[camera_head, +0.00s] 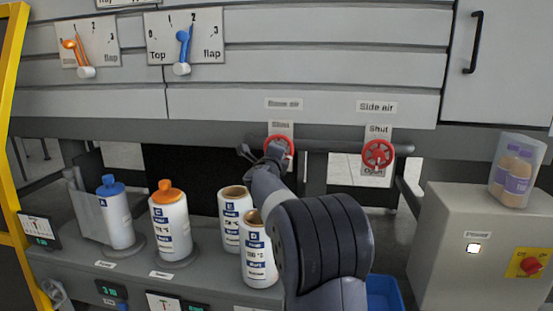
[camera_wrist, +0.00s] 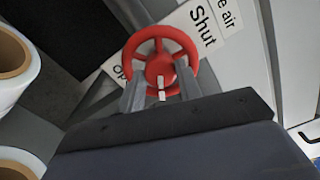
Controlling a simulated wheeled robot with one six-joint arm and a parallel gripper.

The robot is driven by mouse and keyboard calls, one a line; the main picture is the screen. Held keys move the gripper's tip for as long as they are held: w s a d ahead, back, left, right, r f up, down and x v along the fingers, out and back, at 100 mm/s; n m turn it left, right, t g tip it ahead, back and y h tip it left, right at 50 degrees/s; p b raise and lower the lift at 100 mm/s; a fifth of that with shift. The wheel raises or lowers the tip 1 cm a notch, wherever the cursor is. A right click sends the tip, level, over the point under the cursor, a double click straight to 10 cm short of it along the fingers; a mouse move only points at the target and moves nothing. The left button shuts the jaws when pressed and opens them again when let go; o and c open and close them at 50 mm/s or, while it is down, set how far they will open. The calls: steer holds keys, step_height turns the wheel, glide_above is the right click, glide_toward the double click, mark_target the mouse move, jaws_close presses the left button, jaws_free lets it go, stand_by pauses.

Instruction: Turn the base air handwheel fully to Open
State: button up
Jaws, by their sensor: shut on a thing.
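The base air handwheel (camera_head: 278,146) is a red wheel on a pipe below the machine's panels, under a "Base air" label (camera_head: 283,104) and a plate reading "Shut" at its top. My gripper (camera_head: 262,152) is at the wheel and hides its lower left part in the head view. In the wrist view the red wheel (camera_wrist: 160,50) sits between my two fingers (camera_wrist: 160,90), which are shut on it. A white mark shows near its hub. The plate behind it reads "Shut" on one side and a partly hidden "Op..." on the other.
The side air handwheel (camera_head: 377,153), also red, is to the right on the same pipe. Several white bottles (camera_head: 170,225) stand on the ledge below, two of them close to my arm. A grey power box (camera_head: 470,235) stands at right.

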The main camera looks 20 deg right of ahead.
steer(key=m+b, duration=0.5)
steer(key=m, duration=0.6)
steer(key=shift+m, duration=0.4)
stand_by(0.3)
steer(key=o, duration=1)
steer(key=shift+c, duration=0.2)
steer(key=b+v, duration=0.1)
steer(key=v, duration=1)
steer(key=shift+w, duration=0.15)
